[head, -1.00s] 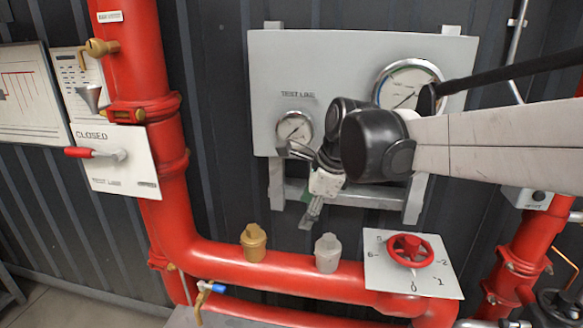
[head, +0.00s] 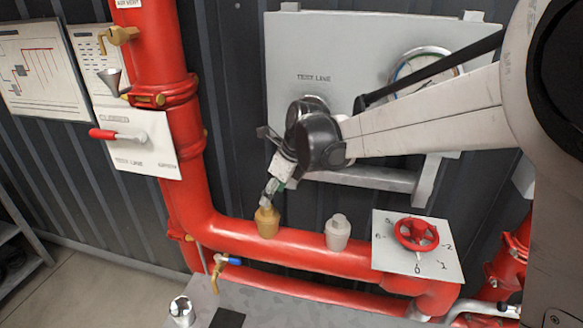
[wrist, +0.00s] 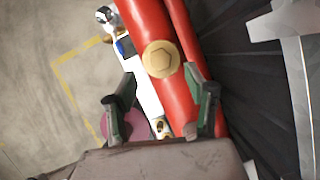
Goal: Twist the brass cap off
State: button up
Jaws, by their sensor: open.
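The brass cap (head: 266,222) stands upright on the horizontal red pipe, left of a similar grey cap (head: 338,232). In the wrist view the brass cap (wrist: 161,58) shows from above, with a hex shape in its middle. My gripper (head: 270,198) is just above the brass cap in the head view, reaching down at a tilt. In the wrist view my gripper (wrist: 167,82) is open, its two green-and-black fingers apart, with the cap ahead between the fingertip directions. Nothing is between the fingers. Whether a fingertip touches the cap cannot be told.
A red handwheel (head: 416,233) on a white plate stands right of the grey cap. A gauge panel (head: 300,60) is behind my arm. A blue-handled valve (head: 228,260) is below the pipe. A grey bench (head: 270,300) lies in front.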

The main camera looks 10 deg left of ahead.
aim_at(267, 213)
jog(key=x, duration=0.6)
jog(key=shift+a+f+p, duration=0.15)
jog(key=shift+f+p, duration=0.1)
jog(key=shift+p, duration=0.05)
grip_shut()
jog(key=shift+w+n, duration=0.1)
jog(key=shift+n, duration=0.2)
jog(key=n+g+b, duration=0.1)
jog(key=n+b, duration=0.1)
jog(key=n, duration=0.2)
jog(key=shift+f+g, duration=0.1)
jog(key=shift+g, duration=0.3)
jog(key=shift+n+g, duration=0.3)
jog(key=shift+n, duration=0.6)
